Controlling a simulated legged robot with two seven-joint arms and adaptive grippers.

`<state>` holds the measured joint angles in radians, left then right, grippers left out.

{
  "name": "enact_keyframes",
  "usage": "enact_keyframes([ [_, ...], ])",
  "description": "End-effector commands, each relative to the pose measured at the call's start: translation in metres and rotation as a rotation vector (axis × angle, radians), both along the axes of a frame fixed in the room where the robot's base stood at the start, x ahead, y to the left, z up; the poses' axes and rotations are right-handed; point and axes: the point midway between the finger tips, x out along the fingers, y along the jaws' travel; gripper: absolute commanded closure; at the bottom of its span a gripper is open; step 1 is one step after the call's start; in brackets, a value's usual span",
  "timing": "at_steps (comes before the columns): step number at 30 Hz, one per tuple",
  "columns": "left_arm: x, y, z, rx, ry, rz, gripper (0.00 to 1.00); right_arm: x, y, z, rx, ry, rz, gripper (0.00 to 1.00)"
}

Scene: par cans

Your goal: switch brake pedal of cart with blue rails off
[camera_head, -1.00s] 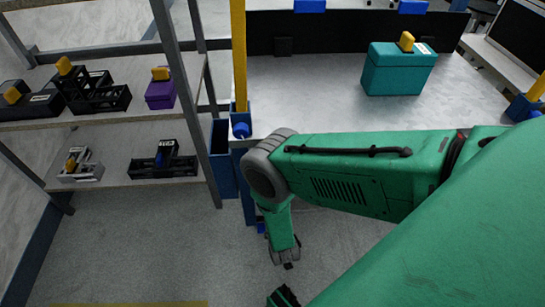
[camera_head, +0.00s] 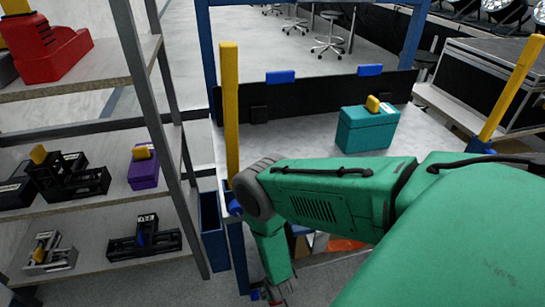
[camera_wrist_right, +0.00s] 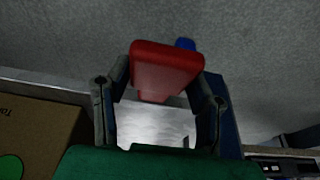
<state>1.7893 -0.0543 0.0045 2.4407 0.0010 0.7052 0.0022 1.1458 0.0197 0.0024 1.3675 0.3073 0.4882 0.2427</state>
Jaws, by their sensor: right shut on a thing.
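The cart (camera_head: 290,137) has a light top, blue corner frames and yellow posts; a teal box with a yellow handle (camera_head: 368,128) stands on it. In the head view my right arm reaches across the cart's near side. My right gripper (camera_head: 276,292) points down beside its blue left corner, partly cut off by the bottom edge. In the right wrist view, my right gripper (camera_wrist_right: 162,88) has its two fingers on either side of a red pedal (camera_wrist_right: 167,68) and is shut on it. A blue part (camera_wrist_right: 185,43) shows behind the pedal. My left gripper is not in view.
A grey shelf rack (camera_head: 95,75) stands close on the left with a red box (camera_head: 50,52), a purple box (camera_head: 143,168) and black parts. A cardboard box (camera_wrist_right: 35,135) shows lower left in the wrist view. A black case (camera_head: 490,80) stands at the back right.

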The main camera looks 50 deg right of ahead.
Motion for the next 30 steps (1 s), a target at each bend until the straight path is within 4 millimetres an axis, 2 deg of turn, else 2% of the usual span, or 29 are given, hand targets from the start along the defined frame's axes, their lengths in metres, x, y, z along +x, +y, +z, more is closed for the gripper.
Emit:
enact_keyframes([
  [4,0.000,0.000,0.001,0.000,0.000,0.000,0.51,0.002,0.002,0.001,0.006,-0.005,0.002,1.00],
  [5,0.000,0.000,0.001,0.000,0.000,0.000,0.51,0.002,0.003,0.001,0.006,-0.004,0.003,0.45],
  [6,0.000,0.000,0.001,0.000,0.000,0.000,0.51,0.002,0.003,0.001,0.007,-0.004,0.003,0.31],
  [15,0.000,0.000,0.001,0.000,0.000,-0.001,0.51,0.001,0.003,0.000,0.007,-0.001,0.003,0.31],
  [19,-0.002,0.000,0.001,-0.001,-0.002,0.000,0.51,0.000,0.004,0.006,0.006,0.000,0.003,0.31],
  [23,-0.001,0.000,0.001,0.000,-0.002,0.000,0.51,-0.004,0.006,0.022,0.008,0.000,0.002,0.31],
  [30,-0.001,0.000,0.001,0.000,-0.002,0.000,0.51,-0.015,0.012,0.068,0.009,0.000,0.001,0.31],
])
